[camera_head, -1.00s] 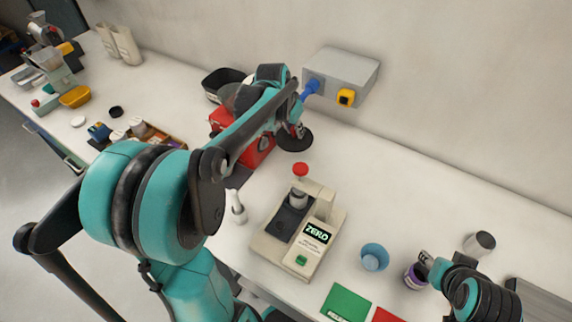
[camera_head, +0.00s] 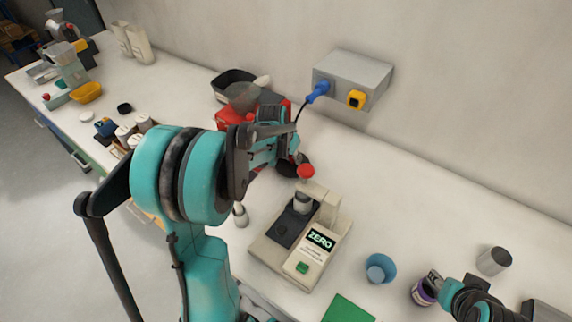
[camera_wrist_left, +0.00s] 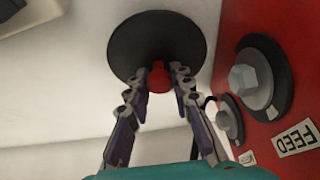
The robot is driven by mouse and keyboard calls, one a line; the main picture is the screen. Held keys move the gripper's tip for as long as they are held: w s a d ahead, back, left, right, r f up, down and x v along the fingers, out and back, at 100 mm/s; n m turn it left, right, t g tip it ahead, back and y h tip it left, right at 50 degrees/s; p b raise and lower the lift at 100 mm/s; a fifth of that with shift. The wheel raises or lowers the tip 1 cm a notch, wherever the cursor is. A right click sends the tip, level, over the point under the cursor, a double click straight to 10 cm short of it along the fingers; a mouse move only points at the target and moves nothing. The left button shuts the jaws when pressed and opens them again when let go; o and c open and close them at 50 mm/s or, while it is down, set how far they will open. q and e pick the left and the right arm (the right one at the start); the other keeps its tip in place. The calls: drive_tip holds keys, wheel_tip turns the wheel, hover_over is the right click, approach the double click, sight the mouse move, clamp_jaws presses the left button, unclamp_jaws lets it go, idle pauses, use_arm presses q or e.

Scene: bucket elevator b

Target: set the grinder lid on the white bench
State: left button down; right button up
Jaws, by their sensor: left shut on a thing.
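The grinder lid (camera_wrist_left: 125,48) is a black disc with a red knob (camera_wrist_left: 159,76). My left gripper (camera_wrist_left: 159,84) is shut on the knob in the left wrist view. In the head view the lid (camera_head: 292,164) is partly hidden by my left gripper (camera_head: 291,152), low over the white bench (camera_head: 430,205). It is beside the red grinder (camera_head: 232,117), which my arm partly covers. I cannot tell whether the lid touches the bench. My right gripper (camera_head: 435,278) is at a purple-banded jar (camera_head: 423,293); its grip is unclear.
A grey wall box (camera_head: 352,80) with a blue plug is behind. A blue cup (camera_head: 379,268) and metal cup (camera_head: 494,261) stand at right. The bench between wall and cups is clear.

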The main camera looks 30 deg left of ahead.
sight(287, 165)
use_arm(q)
drive_tip(key=s, duration=0.2)
drive_tip(key=a+b, duration=0.1)
drive_tip(key=shift+s+f, duration=0.35)
drive_tip(key=shift+s, duration=0.05)
drive_tip(key=shift+f, duration=0.3)
drive_tip(key=shift+w, duration=0.2)
drive_tip(key=shift+s+f+b, duration=0.1)
drive_tip(key=shift+f+b, duration=0.05)
drive_tip(key=shift+b, duration=0.15)
drive_tip(key=c, duration=1.3)
unclamp_jaws()
